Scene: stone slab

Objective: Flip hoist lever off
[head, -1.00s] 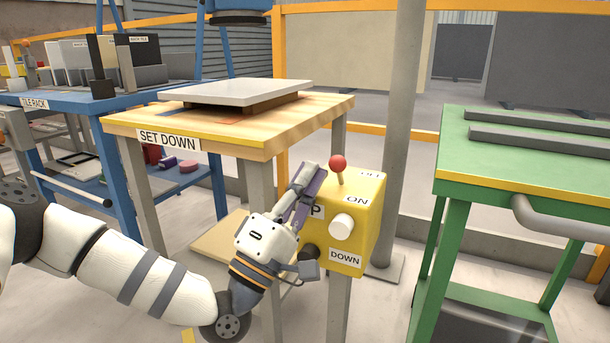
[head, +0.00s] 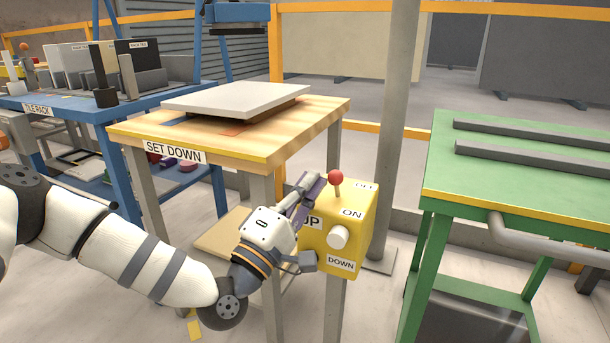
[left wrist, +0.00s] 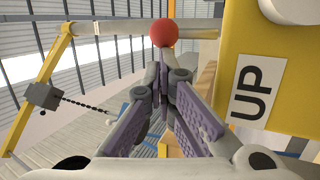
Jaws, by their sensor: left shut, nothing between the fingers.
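The hoist lever, a red ball (head: 336,177) on a short tan stem, stands up from the top of a yellow control box (head: 350,233). ON and OFF labels lie on the box to the right of the stem, ON nearer me. My left gripper (head: 315,180) is shut and empty, its fingertips just left of the lever. In the left wrist view the red ball (left wrist: 164,32) shows just beyond the closed fingertips (left wrist: 160,78). I cannot tell whether they touch the lever. The stem's foot is partly hidden in that view. My right gripper is not in view.
The box front has a white knob (head: 338,237) and UP and DOWN labels. Behind it stands a wooden SET DOWN table (head: 262,147) bearing a grey slab (head: 235,100). A grey post (head: 398,140) rises behind the box; a green table (head: 470,205) stands to the right.

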